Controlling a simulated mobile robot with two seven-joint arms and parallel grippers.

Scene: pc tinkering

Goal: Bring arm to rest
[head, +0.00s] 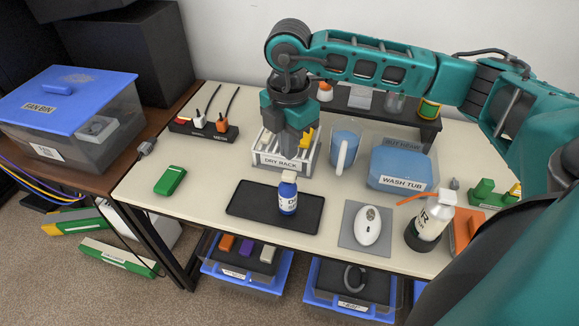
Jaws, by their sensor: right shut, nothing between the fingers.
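My right arm reaches in from the right over the table (200,205). Its gripper (288,150) points down over the dry rack (284,164), a light bin with a label at the back middle of the table. The fingers are shut with nothing visible between them. They partly hide the rack and what is in it; something yellow shows at its right side. I cannot tell whether the fingertips are inside the rack or above it. My left gripper is not in view.
A blue jug (344,152) and the wash tub (398,172) are right of the rack. A white mouse (367,226) and an air duster (434,218) sit front right. A power strip (205,130) lies left.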

